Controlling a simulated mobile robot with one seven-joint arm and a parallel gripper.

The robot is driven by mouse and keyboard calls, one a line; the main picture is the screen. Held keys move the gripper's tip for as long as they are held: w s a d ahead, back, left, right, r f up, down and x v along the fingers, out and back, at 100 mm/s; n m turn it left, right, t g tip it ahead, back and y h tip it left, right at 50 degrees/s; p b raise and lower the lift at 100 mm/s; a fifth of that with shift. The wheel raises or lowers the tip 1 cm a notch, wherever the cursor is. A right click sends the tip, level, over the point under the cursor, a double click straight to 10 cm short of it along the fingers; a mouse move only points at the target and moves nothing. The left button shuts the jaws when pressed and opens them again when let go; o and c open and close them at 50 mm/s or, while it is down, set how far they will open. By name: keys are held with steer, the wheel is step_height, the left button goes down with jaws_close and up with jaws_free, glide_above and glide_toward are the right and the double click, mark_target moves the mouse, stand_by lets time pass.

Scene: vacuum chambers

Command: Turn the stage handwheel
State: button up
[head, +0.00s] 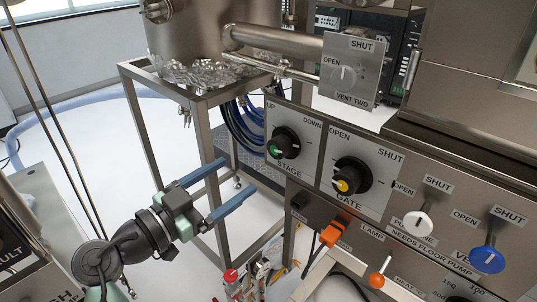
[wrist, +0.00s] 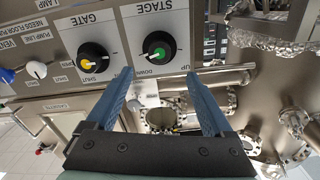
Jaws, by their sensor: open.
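The stage handwheel (head: 285,142) is a black knob with a green centre on a pale plate marked UP, DOWN and STAGE. In the wrist view the handwheel (wrist: 159,48) appears upside down, beyond my fingertips and between their lines. My gripper (head: 237,177) has two blue fingers, spread apart and empty. In the head view it is left of and below the handwheel, apart from it. My gripper also fills the lower part of the wrist view (wrist: 159,76). Nothing hides the handwheel's front.
The gate knob (head: 351,178), black with a yellow centre, sits right beside the stage plate. An orange lever (head: 333,232) is below. White (head: 418,223) and blue (head: 488,254) knobs are further right. A metal frame table (head: 200,98) stands behind my gripper.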

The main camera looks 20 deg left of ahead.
mark_target(274, 151)
steer(key=p+x, duration=0.1)
steer(key=x, duration=1)
steer(key=shift+w+d, duration=0.15)
steer(key=shift+w, duration=0.25)
jaws_close()
